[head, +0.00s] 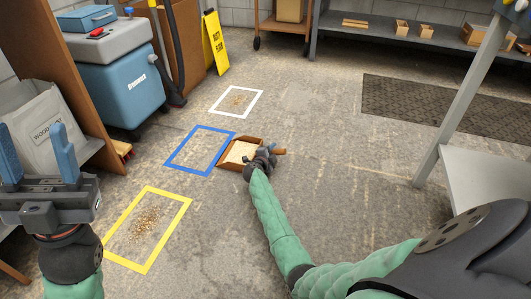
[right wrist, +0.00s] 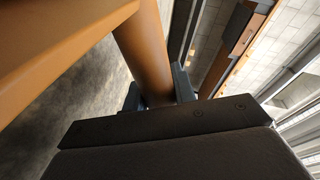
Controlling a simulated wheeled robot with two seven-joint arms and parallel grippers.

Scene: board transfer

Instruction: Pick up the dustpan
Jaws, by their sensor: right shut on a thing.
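The dustpan (head: 231,166) is a brown, shallow pan with a pale inside. In the head view it is at the floor, just right of the blue frame. My right gripper (head: 266,156) is at its right side, shut on its brown handle (head: 281,151). In the right wrist view the round handle (right wrist: 148,50) runs between the two fingers (right wrist: 158,98). The pan's brown edge (right wrist: 50,40) fills the upper left there. I cannot tell whether the pan touches the floor. My left gripper (head: 38,157) is open and empty, at the left of the head view.
Blue (head: 171,162), yellow (head: 185,205) and white (head: 214,108) frames mark the floor. Brown debris lies in the yellow and white ones. A blue cleaning machine (head: 130,90) and yellow sign (head: 215,42) stand at the back left. A grey table leg (head: 460,105) stands right.

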